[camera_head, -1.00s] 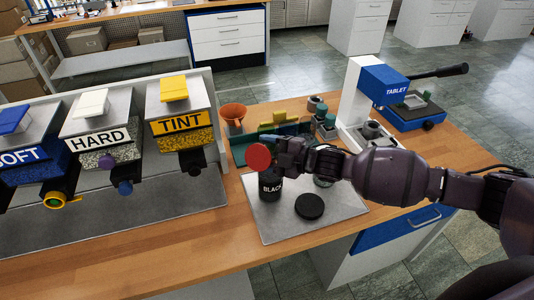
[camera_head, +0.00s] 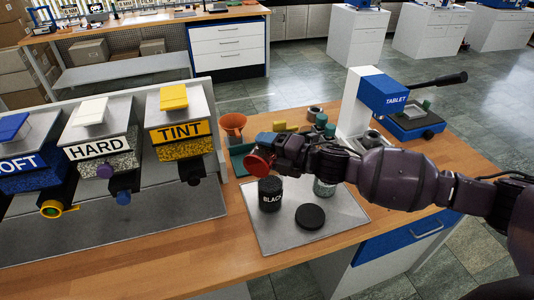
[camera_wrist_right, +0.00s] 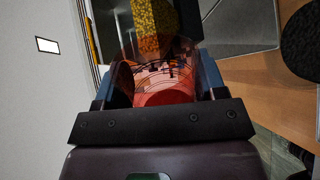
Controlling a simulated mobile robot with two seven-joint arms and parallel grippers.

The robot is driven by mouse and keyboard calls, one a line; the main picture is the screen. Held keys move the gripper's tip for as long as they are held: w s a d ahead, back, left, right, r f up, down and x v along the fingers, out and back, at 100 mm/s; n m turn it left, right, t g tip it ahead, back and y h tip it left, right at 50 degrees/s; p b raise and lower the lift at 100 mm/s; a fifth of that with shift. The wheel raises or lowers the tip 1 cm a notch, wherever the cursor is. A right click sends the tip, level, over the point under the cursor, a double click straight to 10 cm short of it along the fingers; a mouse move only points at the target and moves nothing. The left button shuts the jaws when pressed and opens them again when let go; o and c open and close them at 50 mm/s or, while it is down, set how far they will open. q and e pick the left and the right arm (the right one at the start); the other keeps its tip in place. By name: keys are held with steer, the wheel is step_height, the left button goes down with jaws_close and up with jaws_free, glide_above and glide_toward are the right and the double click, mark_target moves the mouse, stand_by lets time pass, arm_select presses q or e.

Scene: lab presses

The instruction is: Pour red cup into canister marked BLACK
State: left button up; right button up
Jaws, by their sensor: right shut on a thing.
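The red cup (camera_head: 258,165) is tipped over, with its round face toward the left front, just above and beside the top of the black canister marked BLACK (camera_head: 270,198). My right gripper (camera_head: 282,150) is shut on the cup. In the right wrist view the cup (camera_wrist_right: 165,92) sits between the fingers, and a dark speckled pattern shows on it. I cannot tell whether anything is flowing out. The canister stands upright on a grey mat (camera_head: 255,232), its top dark. My left gripper is out of view.
A black round lid (camera_head: 310,216) lies on the mat beside the canister. A clear jar (camera_head: 324,187) stands behind it. The TINT (camera_head: 180,132) and HARD (camera_head: 98,148) dispensers are at left. An orange funnel (camera_head: 232,124) and the TABLET press (camera_head: 394,95) stand behind.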

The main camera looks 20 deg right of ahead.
steer(key=n, duration=0.2)
steer(key=n+b, duration=0.1)
steer(key=n, duration=0.1)
steer(key=shift+r+t+h, duration=0.15)
steer(key=shift+t+h, duration=0.15)
steer(key=n, duration=0.4)
steer(key=shift+r+t+b, duration=0.2)
steer(key=shift+t+b, duration=0.1)
steer(key=shift+t, duration=0.1)
steer(key=n, duration=0.4)
steer(key=shift+r+n+t+b, duration=0.15)
steer(key=shift+n+t+b, duration=0.15)
steer(key=shift+b, duration=0.05)
steer(key=n, duration=0.3)
steer(key=shift+r, duration=0.25)
